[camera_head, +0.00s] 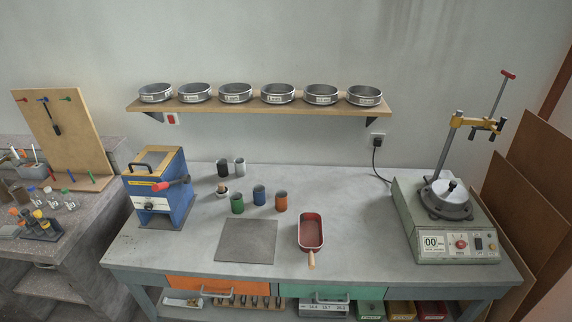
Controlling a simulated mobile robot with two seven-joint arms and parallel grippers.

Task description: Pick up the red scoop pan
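The red scoop pan (311,231) lies on the concrete bench (358,248), right of the middle. It is a rectangular open pan with a dark red inside, and it looks empty. Its light wooden handle (311,260) points toward the bench's front edge. Nothing touches the pan. Neither of my grippers shows in the head view.
A grey mat (247,241) lies left of the pan. Green (237,204), blue (259,195) and orange (281,201) cups stand behind. A blue machine (160,190) stands left, a sieve shaker (447,215) right. A shelf of sieves (258,106) hangs above. Bench between pan and shaker is clear.

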